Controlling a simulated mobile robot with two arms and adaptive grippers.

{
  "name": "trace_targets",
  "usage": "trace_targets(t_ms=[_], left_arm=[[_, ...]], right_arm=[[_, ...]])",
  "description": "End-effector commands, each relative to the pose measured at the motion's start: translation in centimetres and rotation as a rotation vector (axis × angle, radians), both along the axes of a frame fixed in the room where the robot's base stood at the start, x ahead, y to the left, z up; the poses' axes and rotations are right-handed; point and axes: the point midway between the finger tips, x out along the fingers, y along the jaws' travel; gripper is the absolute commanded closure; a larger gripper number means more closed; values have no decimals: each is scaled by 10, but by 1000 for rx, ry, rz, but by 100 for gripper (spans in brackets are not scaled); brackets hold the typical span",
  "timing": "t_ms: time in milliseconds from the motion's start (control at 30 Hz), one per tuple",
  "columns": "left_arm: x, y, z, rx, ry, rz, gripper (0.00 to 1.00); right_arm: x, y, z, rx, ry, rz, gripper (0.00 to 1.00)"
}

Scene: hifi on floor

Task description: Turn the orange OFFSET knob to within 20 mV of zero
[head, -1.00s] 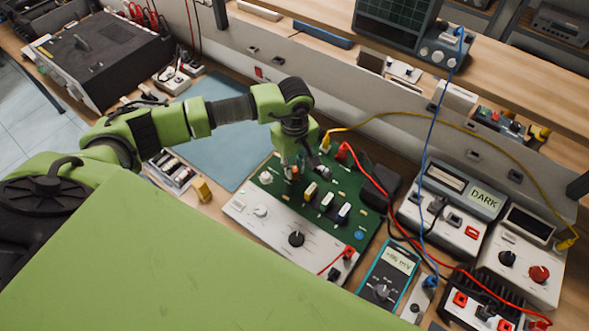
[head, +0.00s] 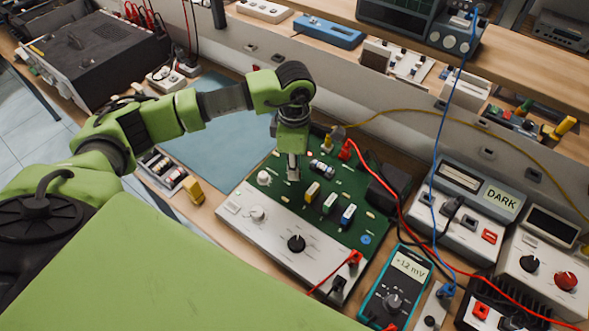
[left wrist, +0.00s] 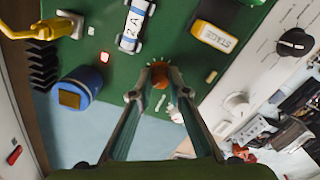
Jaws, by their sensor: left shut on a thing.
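The orange OFFSET knob (left wrist: 159,74) sits on the green circuit board (left wrist: 185,60), between my left gripper's fingertips (left wrist: 160,90) in the left wrist view. My left gripper (head: 293,174) points down onto the board in the head view and is shut on the knob, which it hides there. The board (head: 335,190) has a white front panel with a black knob (head: 296,243). The teal multimeter (head: 396,287) to the right of the board shows what reads as +12 mV. My right gripper is not in view.
Close to my gripper are a white-and-blue component (left wrist: 133,25) and a yellow block marked STAGE (left wrist: 216,27). Yellow (head: 400,113) and red (head: 378,190) cables run right from the board's back edge. A blue mat (head: 210,135) lies clear on the left.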

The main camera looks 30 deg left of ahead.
Motion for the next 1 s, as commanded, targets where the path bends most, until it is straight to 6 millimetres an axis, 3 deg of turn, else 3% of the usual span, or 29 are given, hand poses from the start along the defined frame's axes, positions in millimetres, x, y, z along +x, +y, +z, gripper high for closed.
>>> trace_targets(t_ms=[300, 800, 833, 867, 1000], left_arm=[[1, 1, 0, 1, -3, 102, 100], [1, 1, 1, 1, -3, 117, 100], [1, 1, 1, 1, -3, 117, 76], [1, 1, 1, 1, -3, 117, 68], [1, 0, 1, 1, -2, 116, 67]], right_arm=[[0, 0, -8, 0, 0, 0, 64], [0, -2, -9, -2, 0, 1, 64], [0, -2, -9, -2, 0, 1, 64], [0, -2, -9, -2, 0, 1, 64], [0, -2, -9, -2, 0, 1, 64]])
